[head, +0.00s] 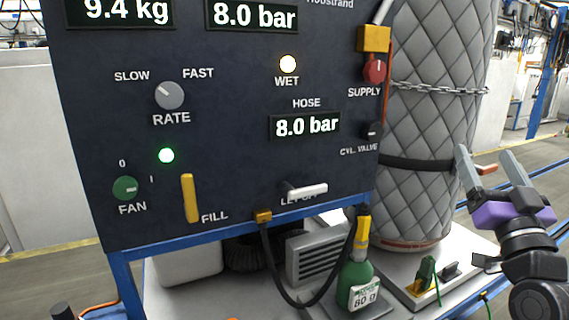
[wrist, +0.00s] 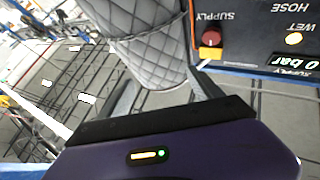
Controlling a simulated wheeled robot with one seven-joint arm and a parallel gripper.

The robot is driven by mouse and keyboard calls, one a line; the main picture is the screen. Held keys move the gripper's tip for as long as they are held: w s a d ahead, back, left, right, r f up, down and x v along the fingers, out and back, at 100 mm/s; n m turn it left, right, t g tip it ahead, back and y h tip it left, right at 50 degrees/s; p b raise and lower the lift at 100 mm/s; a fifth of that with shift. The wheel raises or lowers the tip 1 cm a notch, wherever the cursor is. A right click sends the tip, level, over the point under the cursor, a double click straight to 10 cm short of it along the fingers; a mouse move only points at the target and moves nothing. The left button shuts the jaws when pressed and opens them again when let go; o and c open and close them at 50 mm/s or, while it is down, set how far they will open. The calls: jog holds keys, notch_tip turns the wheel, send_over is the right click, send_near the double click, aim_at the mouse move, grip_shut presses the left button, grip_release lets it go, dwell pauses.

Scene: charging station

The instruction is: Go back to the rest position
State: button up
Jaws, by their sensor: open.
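My gripper (head: 489,171) is at the right of the head view, in front of the quilted cylinder's right side. Its two grey fingers point up and stand apart with nothing between them. In the wrist view the fingers (wrist: 165,92) show beyond the purple gripper body, open and empty. The dark control panel (head: 225,125) stands to the left, well apart from my gripper. Its displays read 9.4 kg, 8.0 bar and hose 8.0 bar. The WET lamp (head: 288,63) glows pale yellow and a green lamp (head: 166,155) is lit above the FAN knob (head: 125,188).
A quilted cylinder (head: 430,80) with a chain round it stands right of the panel. A green bottle (head: 357,280) marked 80 stands below, near a black hose (head: 285,290). The red SUPPLY knob (head: 374,71) and white LET OFF lever (head: 307,191) protrude. Floor lies open at right.

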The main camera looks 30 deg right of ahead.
jog(key=s+a+f+n+y, duration=0.1)
jog(key=s+a+f+y, duration=0.15)
jog(key=a+f, duration=0.8)
jog(key=s+a+f+y, duration=0.2)
jog(key=s+a+f, duration=0.1)
jog(key=a+f, duration=0.7)
jog(key=s+a+f+n+g+y, duration=0.5)
jog(key=s+a+f+n+y, duration=0.2)
jog(key=s+a+f, duration=0.7)
jog(key=s+a+y, duration=0.1)
jog(key=s+y, duration=0.1)
jog(key=s, duration=0.1)
jog(key=shift+s+f, duration=0.3)
jog(key=shift+s, duration=0.05)
